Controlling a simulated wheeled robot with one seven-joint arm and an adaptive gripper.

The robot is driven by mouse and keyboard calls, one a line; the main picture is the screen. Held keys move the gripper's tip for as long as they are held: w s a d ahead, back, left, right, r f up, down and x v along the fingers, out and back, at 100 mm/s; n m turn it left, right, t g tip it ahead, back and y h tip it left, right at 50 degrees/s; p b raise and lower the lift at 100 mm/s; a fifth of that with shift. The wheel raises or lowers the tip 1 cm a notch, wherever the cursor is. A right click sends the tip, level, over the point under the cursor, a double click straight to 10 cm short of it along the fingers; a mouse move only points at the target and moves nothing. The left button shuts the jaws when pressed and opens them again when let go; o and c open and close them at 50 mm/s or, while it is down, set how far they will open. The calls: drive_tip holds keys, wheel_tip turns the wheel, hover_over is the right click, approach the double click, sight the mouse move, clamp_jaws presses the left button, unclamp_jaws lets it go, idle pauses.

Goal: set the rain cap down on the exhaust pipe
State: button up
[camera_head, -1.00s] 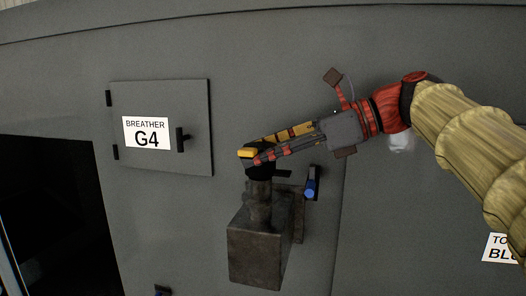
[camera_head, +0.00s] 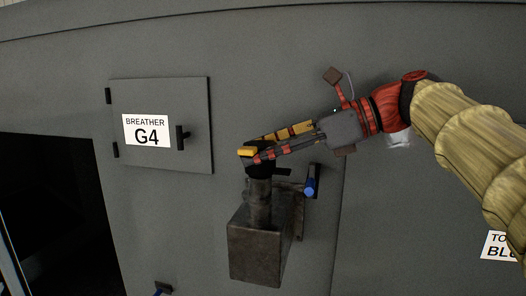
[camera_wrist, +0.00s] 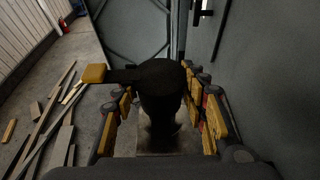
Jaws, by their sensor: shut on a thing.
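The rain cap (camera_head: 260,162) is black, with a yellow block on a short arm to one side. My gripper (camera_head: 262,157) is shut on it. In the wrist view the cap's round top (camera_wrist: 163,76) sits between the two fingers, with its yellow block (camera_wrist: 93,73) to the left. The exhaust pipe (camera_head: 260,205) is a dark, worn metal stub rising from a box on the wall. The cap is at the pipe's upper end, roughly in line with it. The gripper and cap hide the pipe mouth, so I cannot tell whether the cap rests on it.
The rusty box (camera_head: 255,255) juts from the grey enclosure wall. A blue-ended handle (camera_head: 310,187) stands close right of the pipe. A breather door (camera_head: 160,100) marked G4 is at left, beside a dark opening (camera_head: 45,210). Loose planks (camera_wrist: 45,125) lie on the floor.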

sight(278, 170)
drive_tip(key=shift+f+b, duration=1.1)
drive_tip(key=shift+f, duration=1.1)
idle(0.4)
drive_tip(key=o, duration=1.4)
drive_tip(key=shift+o, duration=0.2)
drive_tip(key=shift+v, duration=4)
